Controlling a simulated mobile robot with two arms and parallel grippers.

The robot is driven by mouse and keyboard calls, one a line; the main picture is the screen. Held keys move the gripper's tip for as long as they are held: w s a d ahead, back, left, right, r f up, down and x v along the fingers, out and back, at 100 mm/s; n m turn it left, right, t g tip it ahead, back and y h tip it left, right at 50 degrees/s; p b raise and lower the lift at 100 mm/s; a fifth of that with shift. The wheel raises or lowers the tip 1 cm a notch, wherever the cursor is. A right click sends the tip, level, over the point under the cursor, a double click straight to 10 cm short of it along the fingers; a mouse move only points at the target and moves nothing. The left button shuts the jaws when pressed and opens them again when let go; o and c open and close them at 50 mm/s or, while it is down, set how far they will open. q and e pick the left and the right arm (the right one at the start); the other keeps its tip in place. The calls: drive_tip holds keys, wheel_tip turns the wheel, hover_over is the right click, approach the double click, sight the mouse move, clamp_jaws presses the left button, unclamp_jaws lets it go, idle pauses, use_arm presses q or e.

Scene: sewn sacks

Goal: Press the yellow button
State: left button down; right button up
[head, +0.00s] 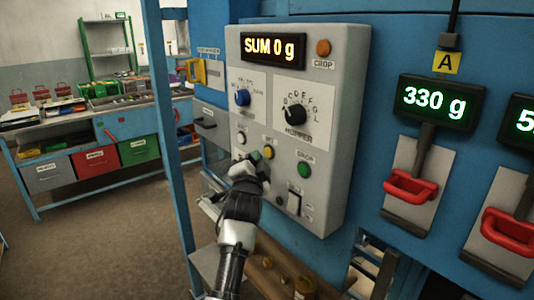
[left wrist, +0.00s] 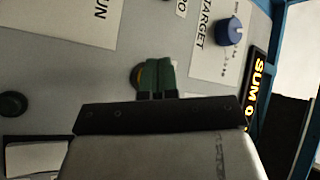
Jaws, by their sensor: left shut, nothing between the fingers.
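The yellow button (head: 268,152) sits on the grey control panel (head: 333,150), in the row below the dials. My left gripper (head: 257,156) is shut and empty, with its tips right at the button's left side in the head view. In the left wrist view the shut green fingers (left wrist: 157,76) cover most of the yellow button (left wrist: 135,77), and only its left edge shows. I cannot tell whether the tips touch it. My right gripper is not in view.
Nearby on the panel are a white button (head: 241,138), a green button (head: 304,169), a blue dial (head: 242,97), a black dial (head: 294,113), an orange button (head: 323,47) and a display (head: 274,47) reading "SUM 0 g". Red handles (head: 411,187) stick out at right.

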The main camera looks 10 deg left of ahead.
use_arm(q)
drive_tip(key=shift+w+d, duration=0.1)
drive_tip(key=shift+w, duration=0.05)
idle(0.4)
drive_tip(key=shift+w+d, duration=0.15)
drive_tip(key=shift+w, duration=0.05)
drive_tip(key=shift+w+d+b, duration=0.25)
drive_tip(key=shift+w+b, duration=0.05)
drive_tip(key=shift+b, duration=0.2)
idle(0.7)
drive_tip(key=shift+s, duration=0.1)
drive_tip(key=shift+s+a+p, duration=0.45)
drive_tip(key=shift+s+p, duration=0.1)
drive_tip(key=shift+p, duration=0.15)
